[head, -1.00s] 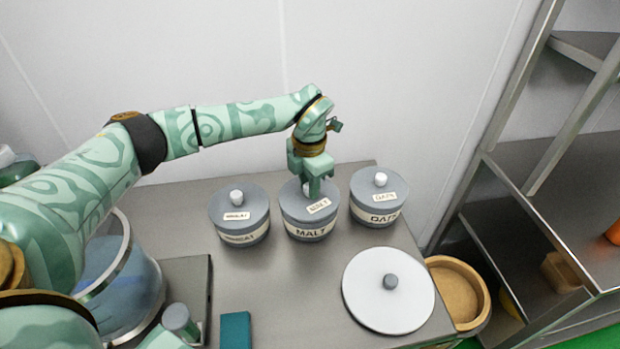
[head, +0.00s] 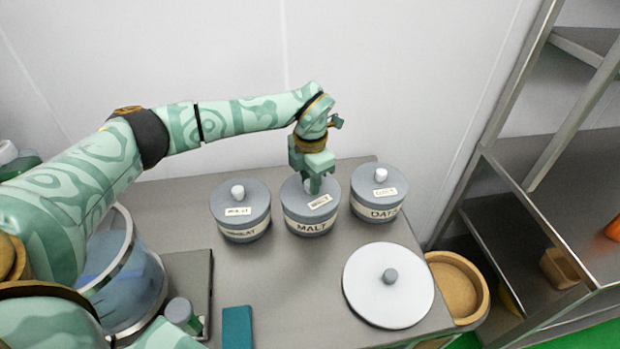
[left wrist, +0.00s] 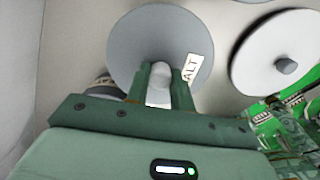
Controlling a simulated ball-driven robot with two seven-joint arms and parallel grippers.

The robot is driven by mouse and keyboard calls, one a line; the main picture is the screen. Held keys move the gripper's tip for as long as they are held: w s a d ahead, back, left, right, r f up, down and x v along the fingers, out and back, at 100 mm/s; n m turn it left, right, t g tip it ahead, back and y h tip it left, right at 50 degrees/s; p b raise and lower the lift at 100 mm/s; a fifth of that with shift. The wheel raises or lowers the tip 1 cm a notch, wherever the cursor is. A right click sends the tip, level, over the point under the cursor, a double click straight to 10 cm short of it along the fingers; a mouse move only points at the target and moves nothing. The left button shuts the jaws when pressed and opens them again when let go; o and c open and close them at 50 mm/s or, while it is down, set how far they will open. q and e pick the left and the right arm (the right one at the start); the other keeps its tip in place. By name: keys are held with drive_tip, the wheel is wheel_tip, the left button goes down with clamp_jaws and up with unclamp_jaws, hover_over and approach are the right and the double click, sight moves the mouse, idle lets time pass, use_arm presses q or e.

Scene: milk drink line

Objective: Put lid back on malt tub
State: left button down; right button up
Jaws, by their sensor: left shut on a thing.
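The malt tub (head: 310,226) stands on the steel table between two similar tubs, with its MALT label facing front. Its grey lid (head: 328,190) with a small label sits on top of the tub, looking level and lined up with the rim. My left gripper (head: 314,188) is above the tub, pointing down and shut on the lid's pale knob. In the left wrist view the knob (left wrist: 159,84) is between the two fingers and the round lid (left wrist: 150,35) spreads beyond them. The fingers hide part of the lid. My right gripper is not in view.
The wheat tub (head: 240,222) stands close on the left and the oats tub (head: 378,205) close on the right, both lidded. A large white round lid (head: 375,300) lies at the front right. A wooden bowl (head: 483,305) is beyond the table edge.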

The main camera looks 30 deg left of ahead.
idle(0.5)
use_arm(q)
drive_tip(key=shift+f+p, duration=0.15)
drive_tip(key=shift+p, duration=0.3)
idle(0.9)
idle(0.4)
drive_tip(key=c, duration=0.7)
unclamp_jaws()
drive_tip(key=shift+o, duration=0.2)
